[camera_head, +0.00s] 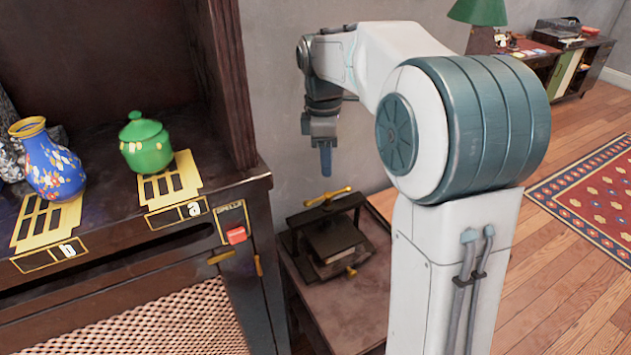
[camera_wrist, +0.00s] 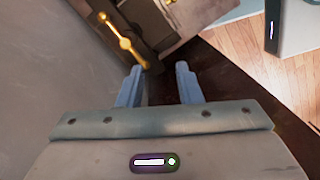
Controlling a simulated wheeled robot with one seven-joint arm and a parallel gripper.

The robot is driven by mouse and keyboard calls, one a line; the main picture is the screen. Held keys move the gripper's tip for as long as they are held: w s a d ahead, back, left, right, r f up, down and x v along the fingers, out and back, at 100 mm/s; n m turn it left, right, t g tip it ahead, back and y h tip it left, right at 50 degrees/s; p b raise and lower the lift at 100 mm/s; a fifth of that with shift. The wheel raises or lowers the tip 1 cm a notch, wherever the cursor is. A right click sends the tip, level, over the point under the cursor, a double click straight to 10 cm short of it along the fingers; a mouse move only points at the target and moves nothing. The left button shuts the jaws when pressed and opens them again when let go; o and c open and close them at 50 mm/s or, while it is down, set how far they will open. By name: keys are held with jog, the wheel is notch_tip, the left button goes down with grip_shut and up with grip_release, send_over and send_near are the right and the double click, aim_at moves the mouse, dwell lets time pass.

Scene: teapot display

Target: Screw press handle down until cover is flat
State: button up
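The press (camera_head: 335,240) is a dark frame on a low brown stand, between the cabinet and my arm. Its brass handle (camera_head: 327,198) is a bar lying across the top; it also shows at the upper left in the wrist view (camera_wrist: 125,43). A dark cover (camera_head: 338,238) sits under the frame and looks slightly tilted; I cannot tell how flat it lies. My gripper (camera_head: 326,172) hangs pointing down above the handle, apart from it. In the wrist view its two blue fingers (camera_wrist: 160,75) are spread with nothing between them.
A dark cabinet at the left holds a blue flowered vase (camera_head: 50,165) and a green lidded pot (camera_head: 146,145) on yellow plates. A red button (camera_head: 236,235) sits on its front edge. The grey wall is close behind the press. Open wooden floor and a red rug (camera_head: 595,205) lie right.

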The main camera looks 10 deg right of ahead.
aim_at(328, 199)
jog(key=w+a+f+n+g, duration=0.1)
jog(key=w+f+n, duration=0.1)
jog(key=w+n, duration=0.5)
jog(key=shift+m, duration=0.4)
jog(key=f, duration=0.3)
jog(key=s+f, duration=0.1)
jog(key=f, duration=0.7)
jog(key=shift+s+d+f, duration=0.25)
jog(key=shift+s+d, duration=0.05)
grip_shut()
